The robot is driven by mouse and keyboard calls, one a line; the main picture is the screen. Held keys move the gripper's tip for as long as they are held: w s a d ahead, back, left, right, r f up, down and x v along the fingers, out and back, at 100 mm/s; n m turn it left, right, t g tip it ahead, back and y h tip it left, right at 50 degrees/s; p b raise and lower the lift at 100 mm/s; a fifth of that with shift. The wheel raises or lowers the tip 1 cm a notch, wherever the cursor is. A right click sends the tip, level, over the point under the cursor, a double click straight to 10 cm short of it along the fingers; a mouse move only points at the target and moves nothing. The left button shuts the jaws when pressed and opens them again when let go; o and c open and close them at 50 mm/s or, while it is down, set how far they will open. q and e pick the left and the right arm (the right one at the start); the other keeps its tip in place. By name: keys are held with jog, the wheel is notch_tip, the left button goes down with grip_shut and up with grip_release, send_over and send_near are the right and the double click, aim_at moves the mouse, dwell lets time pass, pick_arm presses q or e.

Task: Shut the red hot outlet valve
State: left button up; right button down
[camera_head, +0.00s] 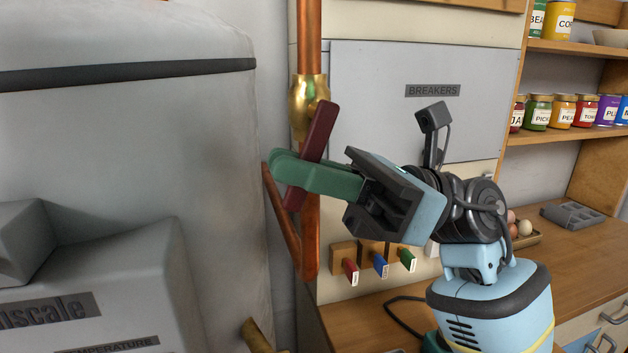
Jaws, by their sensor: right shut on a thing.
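The red valve handle (320,128) is a dark red bar on a brass valve body (309,92), set in an upright copper pipe (309,40). The handle is tilted, its upper end leaning right and its lower end left, slightly off the pipe's line. My right gripper (290,172) comes in from the right with its green fingers shut on the handle's lower part. The fingers hide part of the handle and pipe. My left gripper is out of view.
A large grey tank (170,130) stands close on the left. A grey breaker panel (380,85) is behind my arm. Red, blue and green tagged items (379,264) hang below it. A wooden counter (360,325) and shelves with jars (562,108) are at right.

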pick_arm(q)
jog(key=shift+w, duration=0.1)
pick_arm(e)
jog(key=c, duration=1.5)
grip_release()
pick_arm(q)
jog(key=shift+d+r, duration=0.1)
